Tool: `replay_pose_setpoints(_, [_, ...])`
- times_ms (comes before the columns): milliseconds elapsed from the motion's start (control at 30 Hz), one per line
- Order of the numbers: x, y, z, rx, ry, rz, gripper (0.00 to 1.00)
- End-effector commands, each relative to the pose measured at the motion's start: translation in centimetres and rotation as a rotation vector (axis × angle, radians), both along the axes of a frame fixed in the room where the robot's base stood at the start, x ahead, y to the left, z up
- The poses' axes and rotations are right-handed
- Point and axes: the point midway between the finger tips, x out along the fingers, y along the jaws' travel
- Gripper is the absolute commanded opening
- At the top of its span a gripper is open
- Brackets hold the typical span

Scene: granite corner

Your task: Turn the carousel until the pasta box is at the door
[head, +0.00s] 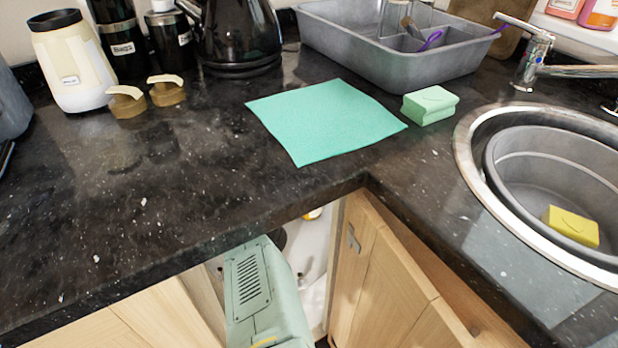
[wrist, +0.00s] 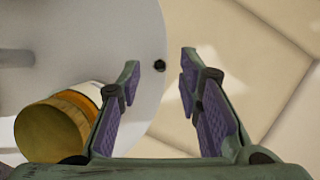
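My gripper (wrist: 160,76) is open and empty in the wrist view, with its purple-padded fingers spread. Beneath it is a pale grey round surface, which looks like the carousel tray (wrist: 110,35). A small dark round knob or hole (wrist: 160,66) shows near the tray's rim, between the fingertips in the picture. I cannot tell whether the fingers touch the tray. In the head view my green arm reaches down into the open corner cabinet, and the gripper is hidden under the counter. I cannot make out the pasta box in either view.
A jar with a brownish-yellow lid (wrist: 50,128) is close to the left finger. The wooden cabinet door (head: 385,275) stands to the right of the opening. The dark counter (head: 170,200) overhangs it. Beige tile-like surface (wrist: 235,50) is clear at the right of the wrist view.

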Motion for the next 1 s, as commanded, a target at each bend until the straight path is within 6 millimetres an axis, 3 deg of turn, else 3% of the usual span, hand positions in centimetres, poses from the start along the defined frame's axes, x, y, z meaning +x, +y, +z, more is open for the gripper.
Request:
replay_pose_setpoints(33, [-0.1, 0.1, -1.3, 0.000, 0.008, -0.001, 0.32])
replay_pose_setpoints(233, [0.4, 0.9, -3.6, 0.000, 0.005, -0.003, 0.32])
replay_pose_setpoints(633, [0.5, 1.2, -4.3, -0.001, 0.003, -0.003, 0.32])
replay_pose_setpoints(1000, [0.5, 1.2, -4.3, 0.000, 0.004, -0.003, 0.08])
